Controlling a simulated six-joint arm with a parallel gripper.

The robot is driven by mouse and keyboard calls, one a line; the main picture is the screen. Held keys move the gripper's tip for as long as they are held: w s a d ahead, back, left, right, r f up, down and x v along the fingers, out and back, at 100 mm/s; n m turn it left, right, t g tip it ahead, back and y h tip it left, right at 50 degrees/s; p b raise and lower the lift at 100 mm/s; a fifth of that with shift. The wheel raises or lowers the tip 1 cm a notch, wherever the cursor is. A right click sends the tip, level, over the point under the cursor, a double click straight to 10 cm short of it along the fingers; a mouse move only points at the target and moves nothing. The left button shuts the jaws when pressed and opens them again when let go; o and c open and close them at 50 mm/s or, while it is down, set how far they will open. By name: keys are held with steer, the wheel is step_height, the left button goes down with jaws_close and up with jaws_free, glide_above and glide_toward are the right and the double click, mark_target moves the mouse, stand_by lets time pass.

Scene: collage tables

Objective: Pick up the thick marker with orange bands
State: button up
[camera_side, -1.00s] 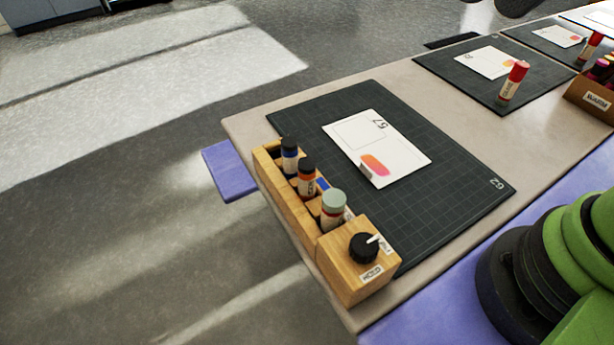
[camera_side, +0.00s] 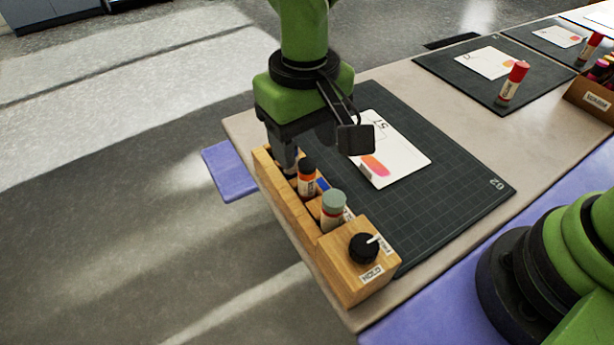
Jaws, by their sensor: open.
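The thick marker with orange bands (camera_side: 307,183) stands upright in the wooden holder (camera_side: 290,211), with a black cap on top. My gripper (camera_side: 318,152) is open and empty, pointing down over the holder's far end. The orange-banded marker is just below and in front of the fingers, not held. The dark blue marker in the far slot is mostly hidden behind the gripper.
A bottle with a pale green cap (camera_side: 333,209) stands nearer in the holder, beside a wooden block with a black knob (camera_side: 363,247). A white card (camera_side: 404,158) lies on the dark cutting mat (camera_side: 450,195). A red-capped glue stick (camera_side: 514,82) stands on a farther mat.

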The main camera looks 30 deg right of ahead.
mark_target(307, 164)
steer(key=f, duration=0.6)
steer(key=shift+w+d, duration=0.1)
steer(key=shift+d, duration=0.1)
steer(key=shift+r, duration=0.1)
steer(key=shift+c, duration=0.5)
steer(key=c, duration=0.9)
